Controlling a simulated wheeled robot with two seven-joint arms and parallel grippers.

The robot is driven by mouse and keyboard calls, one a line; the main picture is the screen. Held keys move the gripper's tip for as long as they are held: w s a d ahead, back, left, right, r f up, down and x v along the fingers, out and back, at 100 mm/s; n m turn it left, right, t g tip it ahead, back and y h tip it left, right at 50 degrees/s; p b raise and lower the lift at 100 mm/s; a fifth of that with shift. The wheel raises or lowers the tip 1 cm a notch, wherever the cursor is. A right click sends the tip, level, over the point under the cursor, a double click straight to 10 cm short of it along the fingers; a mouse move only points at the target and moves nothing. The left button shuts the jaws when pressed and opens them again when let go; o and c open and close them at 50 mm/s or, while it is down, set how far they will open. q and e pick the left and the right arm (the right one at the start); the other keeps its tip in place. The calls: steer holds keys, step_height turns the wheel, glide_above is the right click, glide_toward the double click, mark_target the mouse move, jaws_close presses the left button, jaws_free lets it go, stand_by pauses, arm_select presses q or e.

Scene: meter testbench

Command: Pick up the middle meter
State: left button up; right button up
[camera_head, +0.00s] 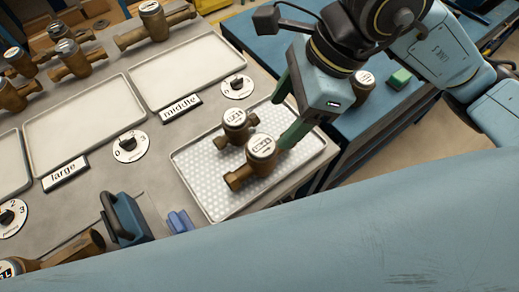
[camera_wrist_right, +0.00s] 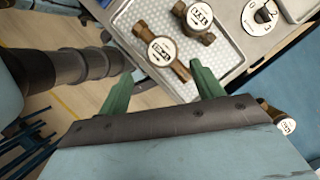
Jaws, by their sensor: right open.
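Two brass meters with round white dials sit on the dotted tray (camera_head: 205,195). The front one (camera_head: 258,158) looks larger than the one behind it (camera_head: 235,126); no label shows which is the middle meter. My right gripper (camera_head: 289,111) is open and empty at the right side of the tray, one green finger close to the front meter's dial. In the right wrist view, the open fingers (camera_wrist_right: 162,85) point toward the larger meter (camera_wrist_right: 163,52), and the smaller meter (camera_wrist_right: 199,18) lies beyond it to the right. My left gripper is not in view.
Empty trays stand behind the "large" sign (camera_head: 65,172) and the "middle" sign (camera_head: 180,107), with dial knobs (camera_head: 130,146) nearby. Several meters (camera_head: 70,58) stand at the back left. A blue table (camera_head: 345,125) at right holds another meter (camera_head: 362,84) and a green block (camera_head: 399,78).

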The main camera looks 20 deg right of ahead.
mark_target(264, 144)
steer(key=x, duration=0.7)
steer(key=shift+d+f+b, duration=0.1)
steer(key=shift+f+b, duration=0.05)
steer(key=shift+b, duration=0.2)
steer(key=shift+d+x, duration=0.15)
steer(key=shift+x, duration=1.3)
steer(key=shift+d+x, duration=0.15)
steer(key=shift+x, duration=1.3)
steer(key=shift+w, duration=0.15)
steer(key=c, duration=1.3)
